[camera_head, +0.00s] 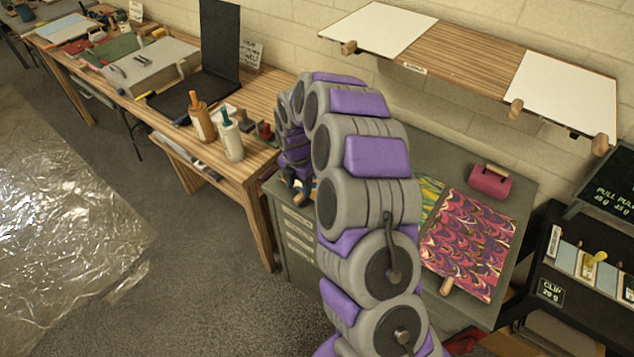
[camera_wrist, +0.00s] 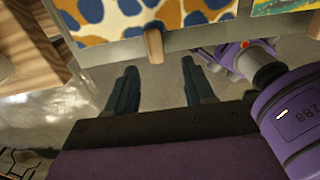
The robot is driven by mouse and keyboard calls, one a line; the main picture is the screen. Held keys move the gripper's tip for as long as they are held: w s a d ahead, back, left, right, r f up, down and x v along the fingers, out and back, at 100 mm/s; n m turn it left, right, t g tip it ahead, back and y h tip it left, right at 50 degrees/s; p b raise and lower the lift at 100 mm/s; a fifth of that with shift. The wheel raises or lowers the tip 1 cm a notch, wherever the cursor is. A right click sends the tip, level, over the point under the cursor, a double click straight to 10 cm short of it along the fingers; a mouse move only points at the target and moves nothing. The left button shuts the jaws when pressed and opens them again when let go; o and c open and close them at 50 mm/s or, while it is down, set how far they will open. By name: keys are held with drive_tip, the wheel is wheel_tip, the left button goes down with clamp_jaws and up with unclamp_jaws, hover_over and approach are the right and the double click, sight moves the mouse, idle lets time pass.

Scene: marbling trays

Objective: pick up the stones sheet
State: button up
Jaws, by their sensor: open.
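A sheet with blue and orange blotches on white, which looks like the stones sheet (camera_wrist: 205,12), lies at the top of the wrist view, partly cut off. A wooden tab (camera_wrist: 154,46) sticks out from its near edge. My gripper (camera_wrist: 159,72) is open and empty, its two fingers apart. The tab lies just beyond the fingertips, between them in the picture, not gripped. In the head view my gripper (camera_head: 299,182) is at the left end of the grey cabinet top, and my arm hides most of the sheet there.
A pink and purple swirled sheet (camera_head: 472,235) and a yellow-green sheet (camera_head: 431,192) lie on the cabinet top (camera_head: 400,140). A magenta block with a handle (camera_head: 489,182) stands behind. A wooden bench (camera_head: 255,100) with bottles is at left. A shelf (camera_head: 455,58) hangs above.

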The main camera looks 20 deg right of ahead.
sight(299, 196)
drive_tip(key=shift+a+f, duration=0.35)
drive_tip(key=shift+f, duration=0.15)
drive_tip(key=f, duration=0.1)
drive_tip(key=f+b, duration=0.1)
drive_tip(key=f, duration=0.1)
drive_tip(key=d+f, duration=0.1)
drive_tip(key=f, duration=0.1)
drive_tip(key=shift+w, duration=0.35)
drive_tip(key=shift+a+r, duration=0.15)
drive_tip(key=shift+a, duration=0.2)
drive_tip(key=shift+c, duration=0.5)
drive_tip(key=shift+a, duration=0.2)
drive_tip(key=c, duration=0.3)
drive_tip(key=shift+d, duration=0.35)
drive_tip(key=c, duration=0.4)
clamp_jaws()
